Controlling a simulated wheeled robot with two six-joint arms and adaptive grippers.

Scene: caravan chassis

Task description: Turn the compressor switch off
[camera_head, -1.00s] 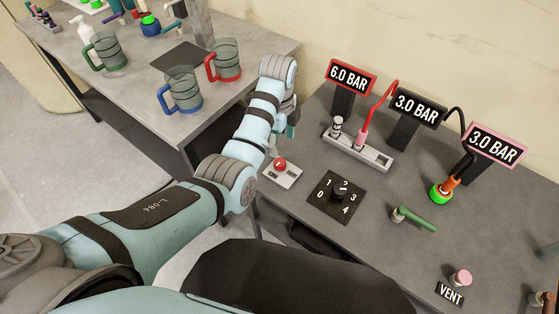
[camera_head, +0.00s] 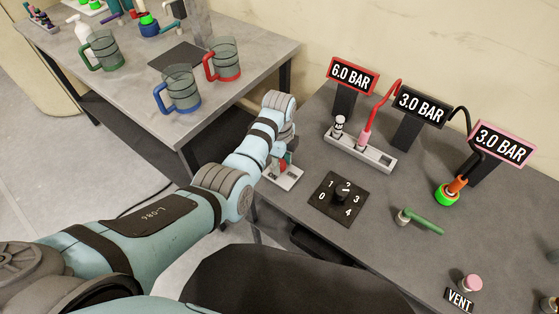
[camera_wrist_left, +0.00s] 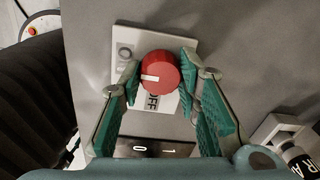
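The compressor switch is a red round knob (camera_wrist_left: 160,75) on a pale plate (camera_wrist_left: 182,48) on the grey bench. In the wrist view its white mark points left; an OFF label (camera_wrist_left: 152,102) is below it and a partly hidden ON label is at its upper left. My left gripper (camera_wrist_left: 161,66) is open, with one teal-padded finger on each side of the knob. I cannot tell whether either finger touches it. In the head view the left gripper (camera_head: 286,158) is over the switch plate (camera_head: 288,180) and partly hides the red knob (camera_head: 283,167). My right gripper is not in view.
A black numbered dial (camera_head: 338,198) sits close to the right of the switch. Behind it are a grey manifold (camera_head: 362,153) with a red hose and several pressure signs. A green-handled valve (camera_head: 420,221) is farther right. Mugs stand on the left table (camera_head: 120,88).

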